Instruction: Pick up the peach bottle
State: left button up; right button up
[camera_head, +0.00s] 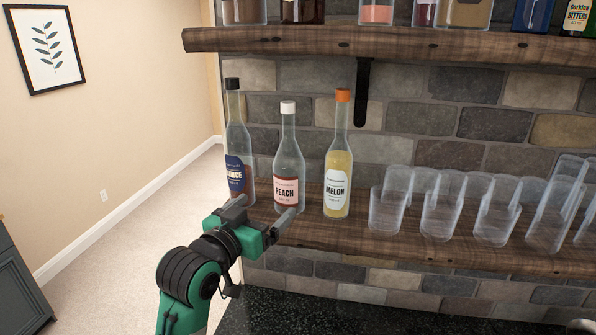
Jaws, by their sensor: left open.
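The peach bottle (289,160) stands upright on the lower wooden shelf. It is clear glass with a white cap, a pale pink label reading PEACH and reddish liquid at the bottom. My left gripper (265,207) is in front of it at the shelf's front edge, open, its fingers pointing toward the bottles. One finger is near the foot of the peach bottle and the other lies in front of the dark-capped bottle to the left. Nothing is held between the fingers. Whether the right finger touches the peach bottle I cannot tell. My right gripper is not in view.
A dark-capped bottle (238,145) stands left of the peach bottle, a yellow melon bottle (339,155) right of it. Several clear glasses (441,205) fill the shelf's right side. An upper shelf (400,46) with bottles hangs above. A dark counter (380,313) lies below.

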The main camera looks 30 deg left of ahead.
aim_at(283, 187)
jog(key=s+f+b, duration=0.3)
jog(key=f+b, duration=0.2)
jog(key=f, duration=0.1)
pick_arm(q)
jog(key=w, duration=0.3)
jog(key=w+p, duration=0.1)
jog(key=w, duration=0.2)
jog(key=shift+w+r+p, duration=0.2)
jog(key=shift+w+p, duration=0.1)
jog(key=shift+w, duration=0.6)
jog(key=shift+w+a+p, duration=0.1)
jog(key=shift+w+p, duration=0.4)
jog(key=shift+p, duration=0.1)
jog(key=w+p, duration=0.2)
jog(key=w, duration=0.1)
jog(key=shift+w+a+p, duration=0.25)
jog(key=shift+w+p, duration=0.1)
jog(key=shift+p, duration=0.05)
jog(key=shift+w+f, duration=0.2)
jog(key=shift+w, duration=0.2)
jog(key=c, duration=1.3)
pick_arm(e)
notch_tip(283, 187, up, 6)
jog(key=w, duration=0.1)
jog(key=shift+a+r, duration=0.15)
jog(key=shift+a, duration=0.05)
